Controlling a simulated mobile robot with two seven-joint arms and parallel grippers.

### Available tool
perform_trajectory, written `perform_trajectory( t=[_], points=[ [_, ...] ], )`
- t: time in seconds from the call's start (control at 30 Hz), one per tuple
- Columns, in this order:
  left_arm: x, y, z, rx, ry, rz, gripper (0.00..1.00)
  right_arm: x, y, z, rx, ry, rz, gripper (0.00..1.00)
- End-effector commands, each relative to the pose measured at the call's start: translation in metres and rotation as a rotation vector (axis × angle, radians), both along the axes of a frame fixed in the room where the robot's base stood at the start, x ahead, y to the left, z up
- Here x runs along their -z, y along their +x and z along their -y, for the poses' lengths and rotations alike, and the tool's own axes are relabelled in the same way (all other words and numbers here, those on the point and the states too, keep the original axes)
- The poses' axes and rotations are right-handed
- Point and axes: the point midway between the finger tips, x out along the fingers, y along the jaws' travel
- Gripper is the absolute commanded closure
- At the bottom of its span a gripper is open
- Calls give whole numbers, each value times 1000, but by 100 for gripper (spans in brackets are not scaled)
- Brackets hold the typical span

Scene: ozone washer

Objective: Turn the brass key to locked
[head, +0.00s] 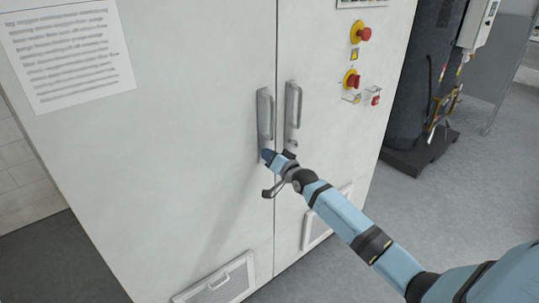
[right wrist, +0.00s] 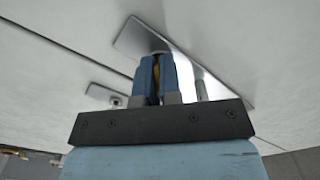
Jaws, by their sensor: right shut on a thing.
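My right gripper (head: 267,155) is at the lower end of the left door handle plate (head: 261,128) in the head view. In the right wrist view its blue fingers (right wrist: 157,78) are close together. A thin strip of the brass key (right wrist: 157,72) shows between them, so the gripper is shut on the key. The fingers hide most of the key and the lock, so I cannot tell the key's angle. The plate (right wrist: 138,38) shows behind the fingers in the wrist view. My left gripper is not in view.
The right door handle (head: 293,108) stands close beside the left one. Red emergency knobs (head: 363,34) and small tagged switches (head: 375,97) sit on the cabinet's right side. Vents (head: 215,282) are low on the doors. A dark tank (head: 421,80) stands at right; the floor between is clear.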

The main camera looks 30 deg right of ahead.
Motion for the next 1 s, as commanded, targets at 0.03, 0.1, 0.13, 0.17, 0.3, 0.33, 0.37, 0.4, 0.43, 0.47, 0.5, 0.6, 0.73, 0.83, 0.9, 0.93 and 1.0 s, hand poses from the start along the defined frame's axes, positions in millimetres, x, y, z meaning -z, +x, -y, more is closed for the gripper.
perform_trajectory(
  t=[0.03,0.1,0.13,0.17,0.3,0.33,0.37,0.4,0.43,0.47,0.5,0.6,0.73,0.83,0.9,0.93,1.0],
  points=[
    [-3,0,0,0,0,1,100,-2,0,0,0,-47,4,100],
    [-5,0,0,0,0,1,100,-2,0,0,0,-113,7,100],
    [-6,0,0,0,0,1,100,-1,0,0,0,-141,10,100],
    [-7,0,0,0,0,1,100,-1,0,0,0,-171,12,100],
    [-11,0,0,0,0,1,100,-1,0,0,0,-301,24,100],
    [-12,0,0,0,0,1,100,-2,0,0,0,-327,26,100],
    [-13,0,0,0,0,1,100,-2,0,1,1,-353,27,100],
    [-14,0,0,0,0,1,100,-2,0,1,1,-388,30,100],
    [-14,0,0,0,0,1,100,-2,0,1,1,-412,32,100],
    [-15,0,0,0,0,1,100,-2,0,1,1,-438,34,100],
    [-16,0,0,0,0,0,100,-2,0,0,1,-468,36,100],
    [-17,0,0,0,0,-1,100,-1,0,0,0,-537,42,100],
    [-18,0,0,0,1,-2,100,-1,0,0,0,-612,48,100],
    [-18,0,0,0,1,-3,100,-1,0,0,0,-655,52,100],
    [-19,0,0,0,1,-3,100,-1,0,0,0,-677,53,100],
    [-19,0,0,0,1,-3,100,0,0,0,0,-686,54,100],
    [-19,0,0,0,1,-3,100,0,0,0,0,-701,55,100]
  ],
)
